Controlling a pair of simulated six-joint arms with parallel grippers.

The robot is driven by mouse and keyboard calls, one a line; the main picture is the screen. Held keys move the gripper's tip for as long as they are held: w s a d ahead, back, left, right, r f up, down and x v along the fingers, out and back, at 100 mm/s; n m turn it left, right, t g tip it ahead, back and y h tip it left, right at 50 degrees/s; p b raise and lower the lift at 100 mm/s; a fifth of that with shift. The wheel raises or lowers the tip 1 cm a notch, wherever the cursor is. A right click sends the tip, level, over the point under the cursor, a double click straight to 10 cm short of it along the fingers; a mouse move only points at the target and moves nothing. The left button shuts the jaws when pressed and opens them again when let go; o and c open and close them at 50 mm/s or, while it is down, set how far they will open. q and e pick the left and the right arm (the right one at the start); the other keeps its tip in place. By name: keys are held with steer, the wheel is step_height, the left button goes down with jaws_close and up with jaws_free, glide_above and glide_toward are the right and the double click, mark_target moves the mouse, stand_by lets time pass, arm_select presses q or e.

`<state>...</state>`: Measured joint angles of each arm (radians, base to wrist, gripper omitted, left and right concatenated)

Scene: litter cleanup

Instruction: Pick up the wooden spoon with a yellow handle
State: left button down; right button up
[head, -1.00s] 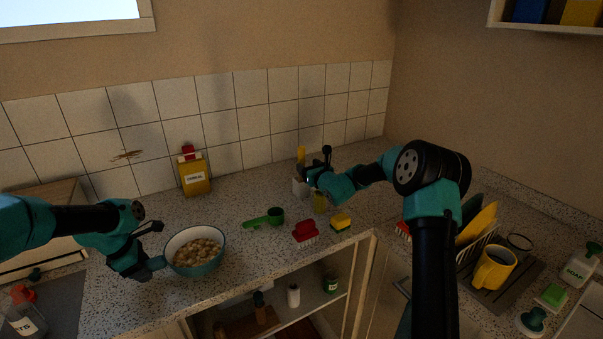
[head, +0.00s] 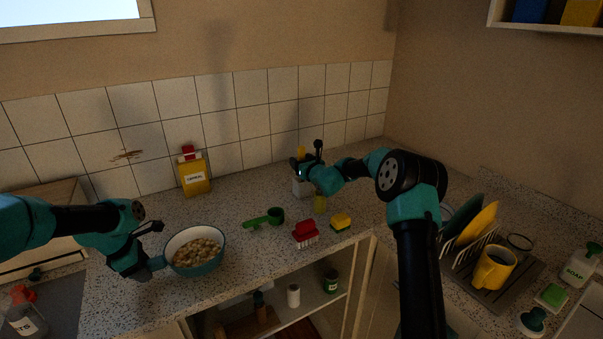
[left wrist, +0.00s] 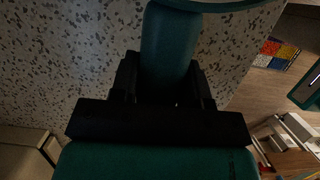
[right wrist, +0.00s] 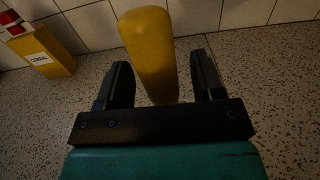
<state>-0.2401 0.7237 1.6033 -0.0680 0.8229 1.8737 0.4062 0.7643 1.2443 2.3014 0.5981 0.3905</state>
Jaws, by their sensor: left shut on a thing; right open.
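The yellow handle of the wooden spoon (head: 301,151) stands up at the back of the counter, above a pale holder (head: 301,188) that my right arm partly covers. The rest of the spoon is hidden. My right gripper (head: 307,161) is open at the handle. In the right wrist view the yellow handle (right wrist: 150,50) rises between the two open fingers, with a gap on each side. My left gripper (head: 148,247) is shut on the teal handle (left wrist: 168,45) of a pan (head: 205,262) on the counter.
The pan holds pale round pieces. A green scoop (head: 265,218), a red brush (head: 305,233) and a yellow sponge (head: 341,221) lie along the counter. A yellow cereal box (head: 195,176) stands by the tiles. A dish rack with plates (head: 480,222) and a yellow mug (head: 493,268) are at right.

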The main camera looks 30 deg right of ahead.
mark_target(301, 146)
steer(key=shift+c, duration=0.2)
steer(key=c, duration=1.1)
steer(key=shift+o, duration=0.2)
step_height(301, 146, up, 10)
stand_by(0.4)
steer(key=o, duration=0.4)
jaws_close()
stand_by(1.0)
